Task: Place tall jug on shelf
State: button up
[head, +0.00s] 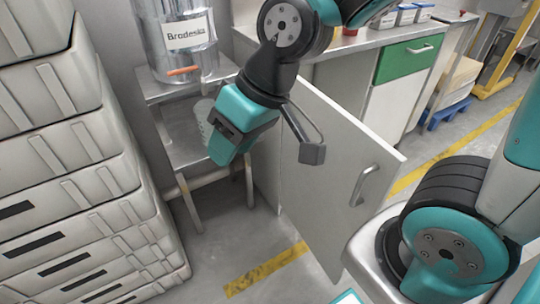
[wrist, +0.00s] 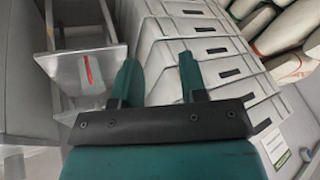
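A pale, translucent vessel (head: 203,112), which looks like the tall jug, stands on the lower shelf (head: 183,152) of the metal stand at centre left in the head view. It is partly hidden behind my gripper (head: 222,150), and I cannot make out its full shape. My gripper points downward in front of the stand, apart from the shelf as far as I can tell. In the wrist view, my gripper (wrist: 160,75) has its two teal fingers spread with nothing between them. The jug is not clearly visible there.
A metal container labelled Brodeska (head: 183,40) stands on the stand's top. Stacked grey crates (head: 75,180) fill the left; they also show in the wrist view (wrist: 200,50). A grey cabinet door (head: 330,190) swings out right of my gripper. Floor below is clear.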

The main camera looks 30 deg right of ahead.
jog(key=s+d+r+n+g, duration=0.1)
jog(key=s+r+g, duration=0.1)
jog(key=s, duration=0.6)
jog(key=shift+d+r+n+h, duration=0.3)
jog(key=shift+r+n+h, duration=0.05)
jog(key=shift+n+h, duration=0.05)
